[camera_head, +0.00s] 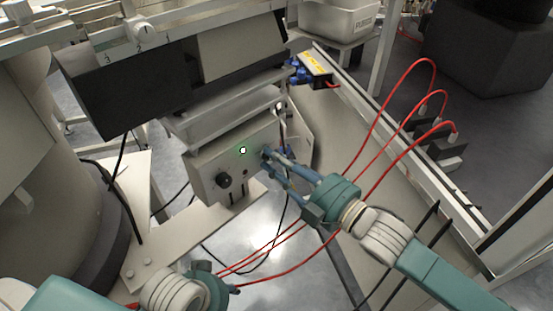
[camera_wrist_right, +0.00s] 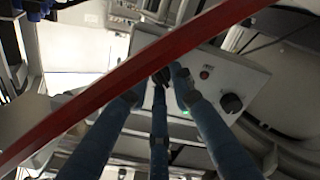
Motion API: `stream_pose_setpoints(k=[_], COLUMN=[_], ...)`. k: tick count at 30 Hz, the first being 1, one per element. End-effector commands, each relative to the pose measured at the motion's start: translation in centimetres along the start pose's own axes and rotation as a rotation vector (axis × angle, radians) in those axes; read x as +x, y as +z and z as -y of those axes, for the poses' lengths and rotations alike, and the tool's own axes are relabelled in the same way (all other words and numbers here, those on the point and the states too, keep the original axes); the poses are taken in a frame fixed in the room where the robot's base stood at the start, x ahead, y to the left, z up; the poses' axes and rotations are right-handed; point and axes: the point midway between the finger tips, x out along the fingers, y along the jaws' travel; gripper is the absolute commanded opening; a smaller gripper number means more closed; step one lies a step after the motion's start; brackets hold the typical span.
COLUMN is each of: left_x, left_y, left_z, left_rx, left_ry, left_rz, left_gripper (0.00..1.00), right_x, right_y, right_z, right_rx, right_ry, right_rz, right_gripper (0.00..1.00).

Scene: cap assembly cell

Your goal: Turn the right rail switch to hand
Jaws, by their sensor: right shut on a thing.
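A grey control box (camera_head: 206,169) hangs below the rail unit. Its face has a black knob (camera_head: 223,180) at the left, a lit white button with a green ring (camera_head: 243,150) and a second switch at the right, largely hidden by my right gripper (camera_head: 270,162). In the right wrist view my right gripper (camera_wrist_right: 160,88) is shut on that dark switch knob (camera_wrist_right: 161,77), its fingers around it. The knob's exact angle cannot be read. The other black knob (camera_wrist_right: 231,103) and a red button (camera_wrist_right: 205,73) show there too. My left gripper (camera_head: 208,284) is low in the head view, fingers unclear.
Red cables (camera_head: 395,78) arch at the right, and a red band crosses close in front of the wrist camera. A yellow-labelled device with blue connectors (camera_head: 316,68) sits behind the box. A white bin (camera_head: 338,20) stands at the back. Open floor shows below the box.

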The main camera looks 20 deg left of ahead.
Motion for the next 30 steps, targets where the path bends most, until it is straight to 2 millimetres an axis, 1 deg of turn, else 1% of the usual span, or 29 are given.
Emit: stream_pose_setpoints(k=[1, 9, 10, 11, 12, 23, 26, 29, 30], left_x=[0.1, 0.1, 0.1, 0.1, 0.1, 0.0, 0.0, 0.0, 0.0], left_y=[0.0, 0.0, 0.0, 0.0, 0.0, -0.1, -0.1, -0.1, -0.1], left_z=[0.0, 0.0, 0.0, 0.0, 0.0, 0.0, 0.0, 0.0, 0.0], left_rx=[0.000, 0.000, 0.000, 0.000, 0.000, 0.000, 0.000, 0.000, 0.000], left_ry=[0.000, 0.000, 0.000, 0.000, 0.000, 0.000, 0.000, 0.000, 0.000], left_rz=[0.000, -0.001, -0.001, -0.001, -0.001, -0.002, -0.002, -0.002, -0.002], left_gripper=[0.41, 0.41, 0.41, 0.41, 0.41, 0.41, 0.41, 0.41, 0.41], right_x=[-0.2, -0.2, -0.2, -0.2, -0.2, -0.1, -0.8, -2.2, -3.0], right_y=[0.9, 0.9, 0.9, 0.9, 0.9, 0.4, 0.4, 0.5, 0.5], right_z=[0.7, 0.7, 0.7, 0.7, 0.7, 0.3, 0.2, 0.3, 0.3], right_rx=[-0.002, -0.001, -0.001, -0.001, -0.001, -0.001, -0.002, -0.001, -0.001], right_ry=[-0.012, -0.012, -0.012, -0.012, -0.011, -0.005, -0.004, -0.005, -0.006], right_rz=[0.019, 0.020, 0.020, 0.020, 0.019, 0.008, 0.009, 0.011, 0.011], right_gripper=[0.00, 0.00, 0.26, 0.32, 0.40, 0.41, 0.41, 0.41, 0.41])
